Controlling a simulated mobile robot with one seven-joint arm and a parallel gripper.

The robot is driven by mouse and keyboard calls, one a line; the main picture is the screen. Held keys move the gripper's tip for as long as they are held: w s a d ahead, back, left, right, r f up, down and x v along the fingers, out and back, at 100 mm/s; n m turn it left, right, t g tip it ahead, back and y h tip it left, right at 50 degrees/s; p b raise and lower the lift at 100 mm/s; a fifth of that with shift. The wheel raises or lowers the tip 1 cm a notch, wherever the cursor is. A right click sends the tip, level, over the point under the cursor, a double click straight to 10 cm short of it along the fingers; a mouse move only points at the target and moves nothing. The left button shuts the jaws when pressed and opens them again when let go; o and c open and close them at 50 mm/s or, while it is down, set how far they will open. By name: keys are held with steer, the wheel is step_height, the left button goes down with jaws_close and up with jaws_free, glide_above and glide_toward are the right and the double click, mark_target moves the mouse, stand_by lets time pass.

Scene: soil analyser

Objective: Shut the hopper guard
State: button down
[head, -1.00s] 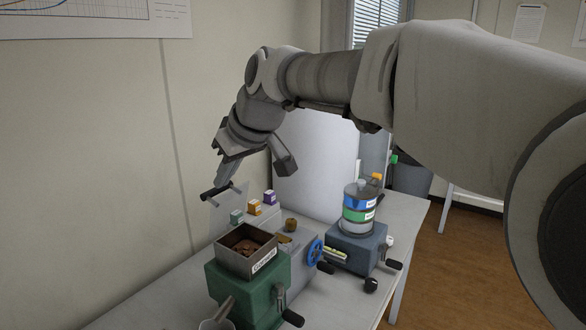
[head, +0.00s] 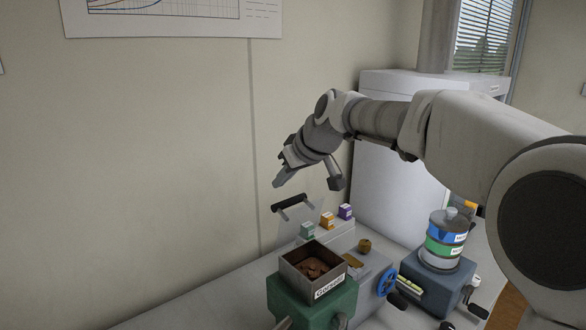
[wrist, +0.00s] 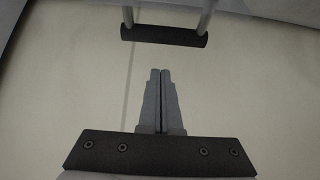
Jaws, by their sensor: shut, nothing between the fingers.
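The hopper guard is a clear panel (head: 298,224) with a black bar handle (head: 292,202). It stands raised behind the open hopper (head: 313,270), which has brown soil in it and sits on a green machine (head: 312,300). The black handle also shows in the wrist view (wrist: 164,37), with two pale rods joined to it. My gripper (head: 279,182) is just above the handle in the head view, fingers pointing down and left. In the wrist view my fingers (wrist: 161,72) are together and empty, with a gap between their tips and the handle.
Small green, orange and purple boxes (head: 327,220) stand behind the hopper. A blue handwheel (head: 387,281) and a dark-based machine with a banded canister (head: 445,240) are to the right. The wall is close behind; the bench (head: 215,305) is bare at left.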

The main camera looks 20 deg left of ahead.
mark_target(292, 217)
steer(key=shift+s+d+f, duration=0.2)
steer(key=shift+d+f, duration=0.25)
steer(key=shift+f, duration=0.2)
steer(key=shift+s+d+f, duration=0.2)
steer(key=shift+d+f, duration=0.2)
steer(key=shift+f, duration=0.2)
steer(key=shift+s+f+b, duration=0.1)
steer(key=shift+f+b, duration=0.1)
steer(key=shift+b, duration=0.75)
